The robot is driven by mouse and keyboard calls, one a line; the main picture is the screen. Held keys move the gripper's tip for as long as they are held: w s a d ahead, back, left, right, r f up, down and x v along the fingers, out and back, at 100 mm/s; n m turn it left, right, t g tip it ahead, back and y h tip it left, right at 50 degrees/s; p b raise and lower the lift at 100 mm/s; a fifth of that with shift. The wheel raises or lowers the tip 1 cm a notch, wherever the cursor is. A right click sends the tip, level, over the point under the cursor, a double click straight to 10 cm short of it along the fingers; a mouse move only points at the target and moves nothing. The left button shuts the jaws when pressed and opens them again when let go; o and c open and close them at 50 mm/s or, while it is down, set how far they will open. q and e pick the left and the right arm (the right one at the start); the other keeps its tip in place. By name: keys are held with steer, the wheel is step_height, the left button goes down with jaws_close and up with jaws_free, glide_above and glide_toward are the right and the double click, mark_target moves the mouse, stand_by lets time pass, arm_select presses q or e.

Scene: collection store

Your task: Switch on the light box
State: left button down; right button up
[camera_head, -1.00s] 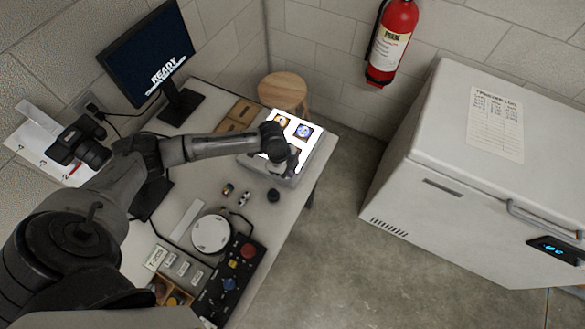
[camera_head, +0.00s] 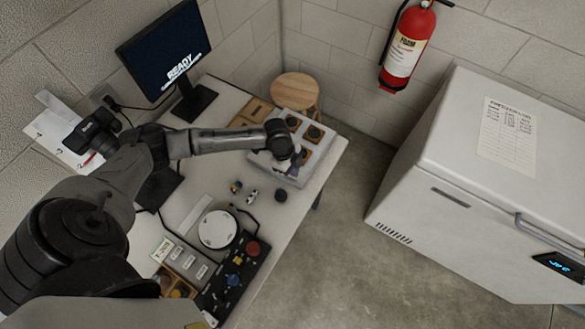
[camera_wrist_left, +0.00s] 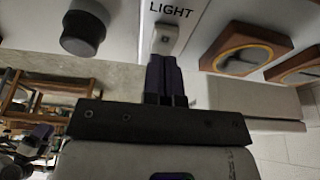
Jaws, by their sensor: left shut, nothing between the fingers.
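The light box (camera_head: 322,150) stands at the far right end of the table; its top is grey and unlit, with several framed dark discs on it. In the wrist view the word LIGHT shows on its pale face (camera_wrist_left: 205,14), above a small pale switch (camera_wrist_left: 165,38). My left gripper (camera_wrist_left: 164,62) is shut and empty, its fingertips at the lower edge of the switch; I cannot tell whether they touch it. In the head view the left gripper (camera_head: 284,168) is over the box's near side, partly hidden by my wrist. My right gripper is not in view.
Nearer on the table are a white round plate (camera_head: 217,229), a control panel (camera_head: 236,275) and small items. A monitor (camera_head: 165,55) stands behind, a wooden stool (camera_head: 296,91) beyond the table, a freezer (camera_head: 480,170) right.

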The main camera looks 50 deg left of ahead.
arm_select(q)
steer(key=shift+r+p, duration=0.5)
steer(key=p+v, duration=0.3)
steer(key=shift+w+d+r+p, duration=0.15)
steer(key=shift+d+r+p, duration=0.05)
steer(key=shift+d+p, duration=0.1)
steer(key=v, duration=0.9)
steer(key=shift+r+p, duration=0.35)
steer(key=shift+r, duration=0.05)
